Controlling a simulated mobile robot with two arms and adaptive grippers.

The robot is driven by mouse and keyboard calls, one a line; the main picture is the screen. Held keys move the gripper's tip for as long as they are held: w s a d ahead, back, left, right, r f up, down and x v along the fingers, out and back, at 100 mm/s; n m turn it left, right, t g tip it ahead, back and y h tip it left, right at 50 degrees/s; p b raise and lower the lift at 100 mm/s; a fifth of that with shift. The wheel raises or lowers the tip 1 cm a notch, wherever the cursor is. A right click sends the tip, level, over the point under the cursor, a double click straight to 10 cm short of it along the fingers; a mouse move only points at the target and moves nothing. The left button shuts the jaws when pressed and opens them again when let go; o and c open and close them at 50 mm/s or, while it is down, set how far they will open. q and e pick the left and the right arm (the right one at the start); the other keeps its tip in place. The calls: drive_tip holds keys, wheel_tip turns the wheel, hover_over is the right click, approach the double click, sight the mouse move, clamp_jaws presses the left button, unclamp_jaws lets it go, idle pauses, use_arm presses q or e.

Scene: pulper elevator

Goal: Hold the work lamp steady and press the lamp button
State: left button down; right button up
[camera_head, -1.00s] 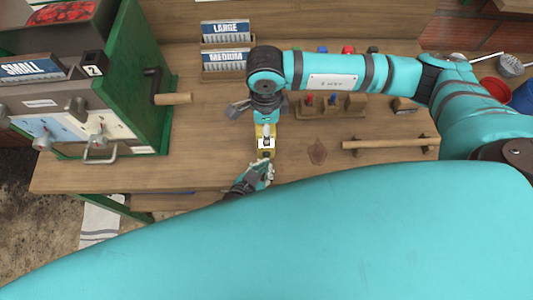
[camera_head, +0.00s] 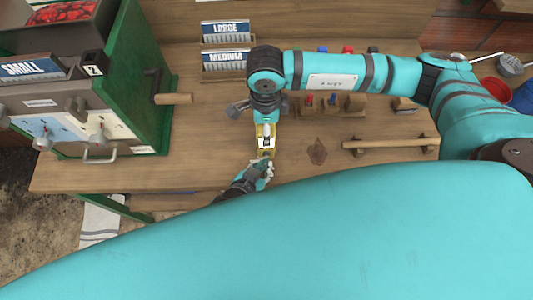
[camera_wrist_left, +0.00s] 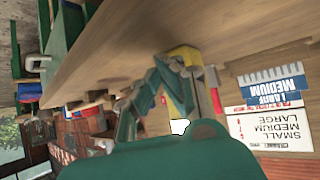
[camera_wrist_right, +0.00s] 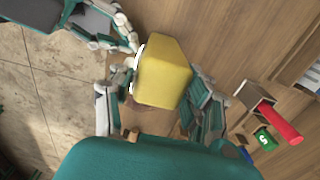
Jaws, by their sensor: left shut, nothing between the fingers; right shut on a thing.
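The yellow work lamp (camera_head: 265,136) is upright over the front of the wooden bench. My right gripper (camera_head: 266,124) is shut on it from above. In the right wrist view, the lamp's yellow body (camera_wrist_right: 163,72) sits between the right fingers. My left gripper (camera_head: 262,165) is shut and empty at the lamp's near end. Its fingertips also show close beside the lamp in the right wrist view (camera_wrist_right: 130,42). I cannot tell whether they touch it. In the left wrist view the lamp (camera_wrist_left: 186,62) is just beyond the fingers. The lamp button is not clearly visible.
A green-sided machine with a crank handle (camera_head: 172,99) stands at the left. A wooden bar handle (camera_head: 390,144) lies right of the lamp. Wooden blocks with coloured pegs (camera_head: 330,105) and label holders (camera_head: 226,66) stand behind. The bench between machine and lamp is clear.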

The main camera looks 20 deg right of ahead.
use_arm(q)
drive_tip(key=shift+w, duration=0.2)
drive_tip(key=shift+s, duration=0.2)
drive_tip(key=shift+s+a, duration=0.25)
drive_tip(key=shift+s, duration=0.55)
drive_tip(key=shift+s, duration=0.1)
drive_tip(key=shift+s+a, duration=0.2)
drive_tip(key=shift+s, duration=0.6)
drive_tip(key=shift+s+a, duration=0.25)
drive_tip(key=shift+s, duration=0.5)
drive_tip(key=shift+s+a, duration=0.2)
drive_tip(key=shift+s, duration=0.6)
use_arm(e)
drive_tip(key=o, duration=1.4)
